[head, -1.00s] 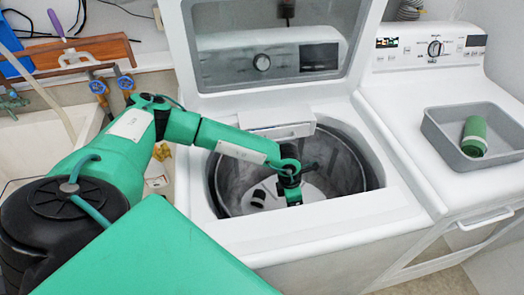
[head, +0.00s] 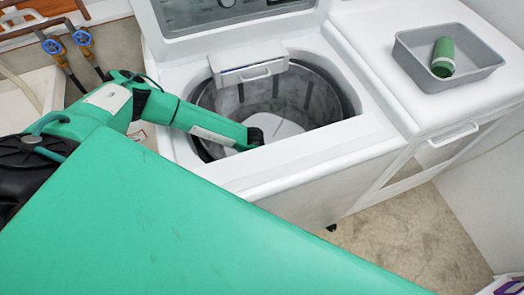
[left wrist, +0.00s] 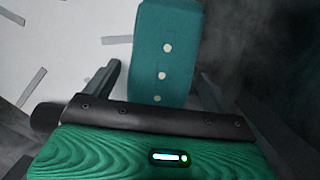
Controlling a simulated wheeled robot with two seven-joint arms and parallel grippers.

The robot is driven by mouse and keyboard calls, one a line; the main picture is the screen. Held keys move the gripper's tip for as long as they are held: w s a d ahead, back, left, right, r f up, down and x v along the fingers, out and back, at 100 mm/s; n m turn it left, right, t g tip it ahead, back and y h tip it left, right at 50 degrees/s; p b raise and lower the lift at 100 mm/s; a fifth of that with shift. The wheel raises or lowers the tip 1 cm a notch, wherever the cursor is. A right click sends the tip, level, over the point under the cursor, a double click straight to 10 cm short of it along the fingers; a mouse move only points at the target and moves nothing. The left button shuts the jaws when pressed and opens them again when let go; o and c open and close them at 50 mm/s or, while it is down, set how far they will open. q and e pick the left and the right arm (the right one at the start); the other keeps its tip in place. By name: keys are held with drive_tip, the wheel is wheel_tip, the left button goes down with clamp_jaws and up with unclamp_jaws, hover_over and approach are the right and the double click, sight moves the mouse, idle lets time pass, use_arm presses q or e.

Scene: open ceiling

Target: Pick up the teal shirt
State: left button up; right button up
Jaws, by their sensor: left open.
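The teal shirt (left wrist: 165,45) shows in the left wrist view as a folded teal piece with a row of pale buttons, at the bottom of the washer drum. My left gripper (left wrist: 160,76) is open, with one finger on each side of the shirt's near part. I cannot tell whether the fingers touch it. In the head view my left arm reaches down into the open drum (head: 318,92); its fingers and the shirt are hidden there. My right gripper is not in view.
The top-loading washer (head: 300,150) has its lid raised, and the drum's rim and walls surround my left arm. A grey tray (head: 478,78) with a rolled green item (head: 443,57) sits on the white machine at right. Blue-handled valves (head: 53,47) are at left.

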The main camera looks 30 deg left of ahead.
use_arm(q)
drive_tip(key=shift+f, duration=0.35)
drive_tip(key=shift+c, duration=0.2)
drive_tip(key=shift+w, duration=0.1)
drive_tip(key=c, duration=1.2)
drive_tip(key=shift+r, duration=0.15)
